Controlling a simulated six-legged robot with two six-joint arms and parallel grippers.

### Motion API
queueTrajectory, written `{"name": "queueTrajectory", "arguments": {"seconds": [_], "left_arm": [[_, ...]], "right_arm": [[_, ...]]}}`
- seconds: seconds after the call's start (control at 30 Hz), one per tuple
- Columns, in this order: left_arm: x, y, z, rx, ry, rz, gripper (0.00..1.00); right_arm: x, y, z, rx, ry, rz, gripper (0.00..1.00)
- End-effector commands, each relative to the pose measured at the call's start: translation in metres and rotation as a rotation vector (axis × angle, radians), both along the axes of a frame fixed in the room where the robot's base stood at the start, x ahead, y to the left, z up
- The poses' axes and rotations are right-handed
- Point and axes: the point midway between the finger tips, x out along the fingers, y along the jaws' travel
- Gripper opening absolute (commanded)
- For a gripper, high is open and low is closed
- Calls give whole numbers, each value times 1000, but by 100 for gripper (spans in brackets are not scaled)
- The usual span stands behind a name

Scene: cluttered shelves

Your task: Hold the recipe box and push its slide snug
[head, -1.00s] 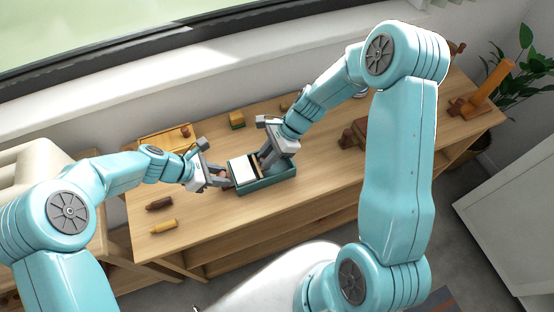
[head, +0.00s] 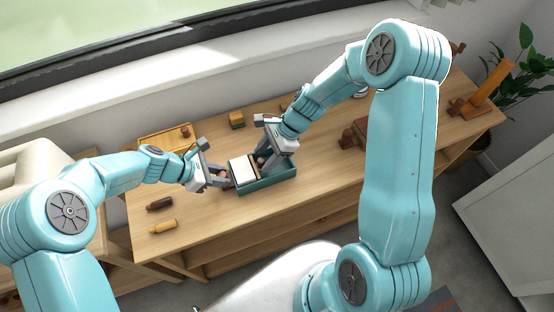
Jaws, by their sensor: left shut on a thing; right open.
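The recipe box (head: 268,184) is a green open-topped box on the wooden shelf unit's top. White cards (head: 243,170) stand in its left part. My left gripper (head: 224,182) is shut on the box's left end. My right gripper (head: 263,161) is open, with its fingertips low over the box just right of the cards. The slide is mostly hidden by the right fingers and cards, so I cannot tell whether it touches the cards or the fingers. The right part of the box looks empty.
A dark brown piece (head: 159,203) and a yellow one (head: 163,227) lie front left. Brown wooden objects (head: 352,136) stand to the right. The wood in front of the box is clear.

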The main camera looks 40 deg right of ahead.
Motion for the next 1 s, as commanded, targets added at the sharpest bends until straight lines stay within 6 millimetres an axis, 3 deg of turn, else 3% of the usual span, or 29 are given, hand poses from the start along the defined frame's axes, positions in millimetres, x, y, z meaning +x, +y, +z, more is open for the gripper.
{"name": "queueTrajectory", "arguments": {"seconds": [0.3, 0.5, 1.0], "left_arm": [[0, 0, 0, 0, 1, 0, 0], [0, 0, 0, 0, 1, 1, 0], [0, 0, 0, 0, 0, 1, 0]], "right_arm": [[-8, -39, 57, -4, -5, -4, 54], [-13, -57, 84, -3, -2, -3, 54], [-15, -62, 93, -1, 1, -1, 54]]}}
